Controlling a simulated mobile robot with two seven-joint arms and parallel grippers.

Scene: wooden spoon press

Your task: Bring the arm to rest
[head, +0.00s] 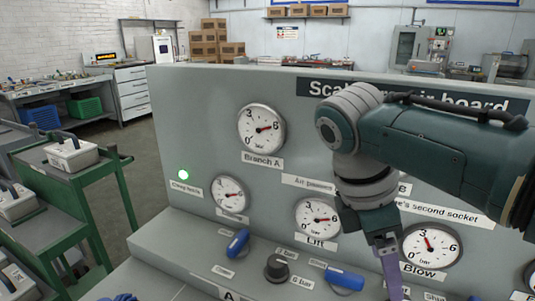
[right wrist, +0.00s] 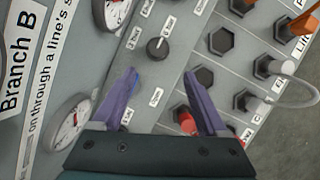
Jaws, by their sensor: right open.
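My right arm comes in from the right across the grey air board (head: 215,100) in the head view. Its gripper (head: 391,270) points down in front of the board, between two gauges. In the right wrist view the two purple fingers of this gripper (right wrist: 162,75) stand apart with nothing between them. Beyond them lies the panel with a black knob (right wrist: 157,48) and hex sockets. A bit of blue shows beside the left finger. A red part (right wrist: 186,120) lies close to the right finger, and I cannot tell whether they touch. My left gripper is not in view.
The board carries several round gauges (head: 261,129), a lit green lamp (head: 183,174), blue levers (head: 344,278) and a black knob (head: 277,267). A grey hose (right wrist: 303,96) loops at the right. A green cart (head: 75,185) stands left of the board, with open floor behind it.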

